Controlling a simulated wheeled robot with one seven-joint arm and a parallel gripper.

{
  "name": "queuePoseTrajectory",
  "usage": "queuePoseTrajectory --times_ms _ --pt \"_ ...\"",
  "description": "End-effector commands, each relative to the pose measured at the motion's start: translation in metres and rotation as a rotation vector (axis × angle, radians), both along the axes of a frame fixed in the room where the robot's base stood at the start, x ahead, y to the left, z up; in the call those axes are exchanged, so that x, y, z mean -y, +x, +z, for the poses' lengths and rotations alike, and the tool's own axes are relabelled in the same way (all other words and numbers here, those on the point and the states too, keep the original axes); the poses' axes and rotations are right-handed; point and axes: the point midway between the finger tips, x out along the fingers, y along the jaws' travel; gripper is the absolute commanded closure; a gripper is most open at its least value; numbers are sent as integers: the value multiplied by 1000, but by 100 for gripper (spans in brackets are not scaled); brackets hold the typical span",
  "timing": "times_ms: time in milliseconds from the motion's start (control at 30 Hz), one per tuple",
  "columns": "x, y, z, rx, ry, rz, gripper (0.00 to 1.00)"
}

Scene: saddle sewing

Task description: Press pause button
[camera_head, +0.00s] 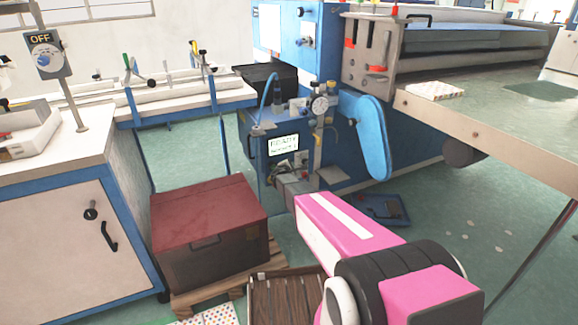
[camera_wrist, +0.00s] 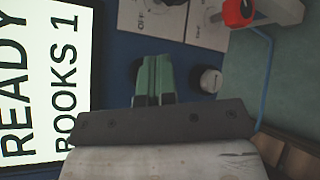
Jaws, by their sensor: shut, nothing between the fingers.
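The blue machine panel (camera_head: 256,165) carries a lit display (camera_head: 283,145), which reads READY BOOKS 1 in the wrist view (camera_wrist: 40,80). My gripper (camera_wrist: 155,62) shows its green fingers closed together with nothing between them, in front of the panel and right of the display. A round pale button (camera_wrist: 211,80) sits just right of the fingers, apart from them. A dark round shape is partly hidden at the fingers' left side. No pause label is readable, and I cannot tell whether the fingertips touch the panel.
A red knob (camera_wrist: 238,12) on a pale box is at the wrist view's upper right. A pressure gauge (camera_head: 319,105) stands above the panel area. A dark red-topped box (camera_head: 209,215) sits on a pallet below left. Open green floor lies to the right.

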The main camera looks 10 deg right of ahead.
Motion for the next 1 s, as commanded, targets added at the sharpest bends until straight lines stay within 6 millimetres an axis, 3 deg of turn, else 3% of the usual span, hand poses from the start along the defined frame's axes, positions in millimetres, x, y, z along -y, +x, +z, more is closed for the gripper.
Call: queuePoseTrajectory --times_ms 1000 --pt "6 -18 0 0 0 0 100"
